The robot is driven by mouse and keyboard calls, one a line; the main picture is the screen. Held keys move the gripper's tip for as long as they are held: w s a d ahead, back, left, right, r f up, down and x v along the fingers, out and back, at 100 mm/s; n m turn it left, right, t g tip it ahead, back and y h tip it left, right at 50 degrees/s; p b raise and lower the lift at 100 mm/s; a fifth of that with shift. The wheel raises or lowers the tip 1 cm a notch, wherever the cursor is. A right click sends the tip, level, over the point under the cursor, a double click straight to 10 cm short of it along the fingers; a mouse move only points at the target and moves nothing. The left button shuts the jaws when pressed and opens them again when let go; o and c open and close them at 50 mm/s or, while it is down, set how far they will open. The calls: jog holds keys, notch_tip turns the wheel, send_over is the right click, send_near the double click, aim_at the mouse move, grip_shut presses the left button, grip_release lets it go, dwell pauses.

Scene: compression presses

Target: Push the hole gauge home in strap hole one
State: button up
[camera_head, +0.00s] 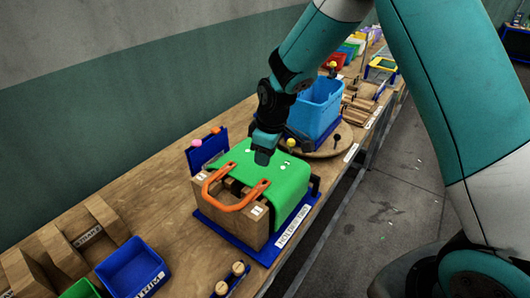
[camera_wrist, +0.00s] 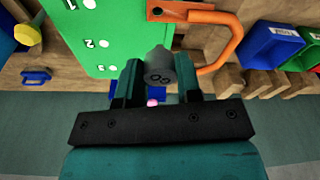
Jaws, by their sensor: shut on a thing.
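A green strap (camera_head: 285,180) lies over a wooden block with an orange handle (camera_head: 235,197). In the wrist view the strap (camera_wrist: 60,25) shows white holes in a row with small marks beside them; hole two (camera_wrist: 104,43) is the clearest. The top one (camera_wrist: 90,4), by the picture's edge, appears to be hole one. My gripper (camera_head: 265,155) is above the strap near the handle end. In the wrist view my gripper (camera_wrist: 160,85) is shut on a grey hole gauge (camera_wrist: 160,65), which appears clear of these holes. Its height above the strap I cannot tell.
A blue base (camera_head: 252,248) holds the wooden block (camera_head: 259,220). A light blue bin (camera_head: 316,108) stands on a round board behind. A dark blue bin (camera_head: 130,266) is at front left.

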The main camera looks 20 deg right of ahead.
jog(key=shift+f+b, duration=1.9)
jog(key=shift+f, duration=0.85)
jog(key=shift+f+b, duration=1.15)
jog(key=shift+f, duration=0.3)
jog(key=o, duration=1)
jog(key=shift+r, duration=0.1)
notch_tip(320, 180, up, 17)
jog(key=s+d+b, duration=0.1)
jog(key=d+b, duration=0.1)
jog(key=b, duration=0.1)
jog(key=shift+s+b, duration=0.35)
jog(key=shift+s, duration=0.05)
jog(key=s+a+m+y, duration=0.1)
jog(key=s+a, duration=0.2)
jog(key=s, duration=1)
jog(key=s+a+f+m+g+y+b, duration=0.1)
jog(key=s+a, duration=0.2)
jog(key=s, duration=1)
jog(key=shift+a+f+m+y, duration=0.3)
jog(key=shift+m+y, duration=0.1)
